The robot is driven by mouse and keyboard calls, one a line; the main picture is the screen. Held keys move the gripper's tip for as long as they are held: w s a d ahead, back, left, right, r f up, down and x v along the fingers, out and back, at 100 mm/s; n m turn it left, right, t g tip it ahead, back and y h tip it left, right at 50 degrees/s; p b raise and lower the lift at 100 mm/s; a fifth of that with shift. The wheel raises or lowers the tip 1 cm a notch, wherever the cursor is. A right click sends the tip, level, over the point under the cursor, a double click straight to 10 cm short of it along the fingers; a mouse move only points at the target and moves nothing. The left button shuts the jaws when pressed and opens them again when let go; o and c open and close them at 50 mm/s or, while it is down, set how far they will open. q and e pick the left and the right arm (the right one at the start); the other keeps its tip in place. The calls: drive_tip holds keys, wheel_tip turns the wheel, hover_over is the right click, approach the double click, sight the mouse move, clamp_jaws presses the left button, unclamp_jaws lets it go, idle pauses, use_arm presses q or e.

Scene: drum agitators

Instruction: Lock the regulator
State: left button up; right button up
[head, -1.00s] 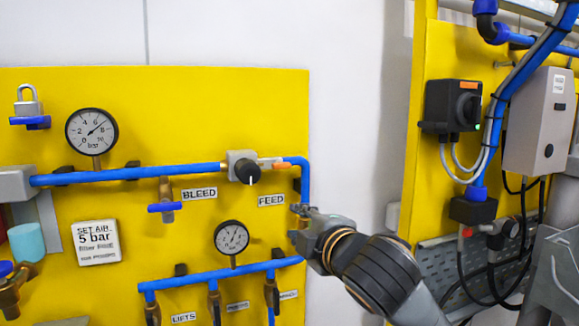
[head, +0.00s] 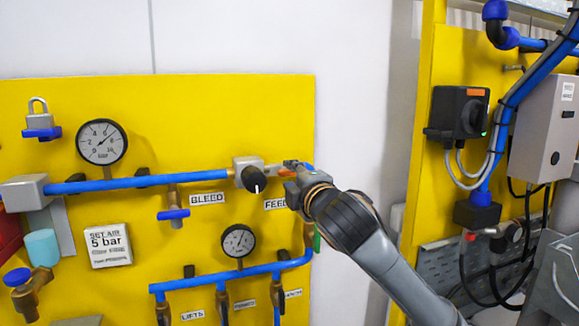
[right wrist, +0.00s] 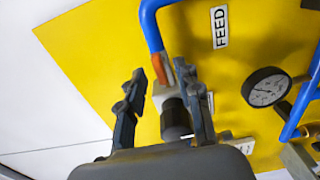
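A grey valve body (head: 240,168) with a round black knob (head: 253,179) sits on the upper blue pipe above the FEED label, apparently the regulator. In the right wrist view the black knob (right wrist: 175,118) and a small orange-red part (right wrist: 182,72) beside the grey body lie between my fingers. My right gripper (head: 291,170) is at the right side of the knob and partly hides the FEED label and pipe bend. In the right wrist view, the right gripper (right wrist: 160,75) is open, with nothing visibly clamped. My left gripper is not in view.
Gauges (head: 102,142) (head: 238,241), a blue bleed handle (head: 173,214) and lower blue pipes (head: 230,274) surround the valve. A switch box (head: 458,113) and cables stand right. White wall lies between the panels.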

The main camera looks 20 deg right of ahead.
drive_tip(key=shift+w, duration=0.9)
drive_tip(key=shift+c, duration=0.4)
clamp_jaws()
drive_tip(key=shift+m, duration=0.4)
drive_tip(key=m, duration=0.4)
drive_tip(key=shift+a+f, duration=0.1)
drive_tip(key=m, duration=0.4)
drive_tip(key=shift+m, duration=0.3)
drive_tip(key=m+p, duration=0.1)
drive_tip(key=m, duration=0.3)
drive_tip(key=shift+m, duration=2.2)
